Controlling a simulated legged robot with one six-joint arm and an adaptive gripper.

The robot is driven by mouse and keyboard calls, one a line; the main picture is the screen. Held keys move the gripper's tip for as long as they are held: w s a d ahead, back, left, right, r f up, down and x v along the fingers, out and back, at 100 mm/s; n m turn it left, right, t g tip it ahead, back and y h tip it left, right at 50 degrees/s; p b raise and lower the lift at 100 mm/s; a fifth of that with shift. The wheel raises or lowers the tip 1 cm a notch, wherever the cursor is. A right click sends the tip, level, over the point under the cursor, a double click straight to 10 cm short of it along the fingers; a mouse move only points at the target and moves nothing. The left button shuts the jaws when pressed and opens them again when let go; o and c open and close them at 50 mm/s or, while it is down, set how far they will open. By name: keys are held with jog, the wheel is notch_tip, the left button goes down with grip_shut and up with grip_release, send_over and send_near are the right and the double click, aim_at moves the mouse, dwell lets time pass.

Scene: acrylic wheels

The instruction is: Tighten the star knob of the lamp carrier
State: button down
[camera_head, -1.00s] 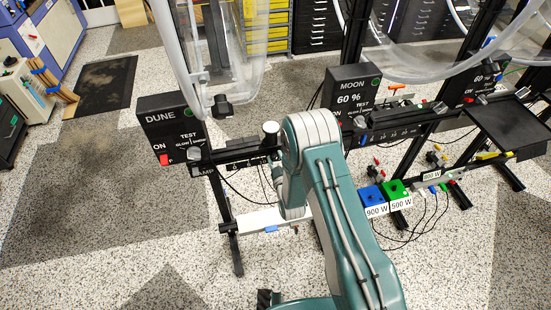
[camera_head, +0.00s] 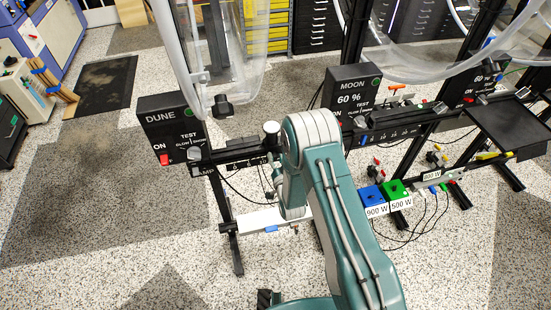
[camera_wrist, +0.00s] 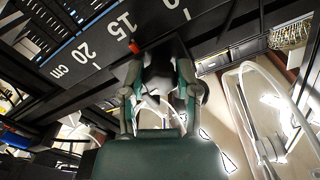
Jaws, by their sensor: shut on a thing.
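In the wrist view my gripper (camera_wrist: 159,82) has its two fingers on either side of a dark knob (camera_wrist: 160,66), shut on it. The knob sits just below a black rail with a white centimetre scale (camera_wrist: 105,42), beside a small red-orange pointer (camera_wrist: 134,46). The knob's lobes are mostly covered by the fingers and shadow, so its angle and tightness cannot be told. The lamp carrier around it shows only in part.
A clear wheel with a pale tube (camera_head: 182,60) hangs above DUNE.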

jog(key=shift+m, duration=2.3)
jog(key=shift+c, duration=1.7)
grip_release()
jog(key=v, duration=1.1)
jog(key=shift+s, duration=0.4)
jog(key=shift+d, duration=0.1)
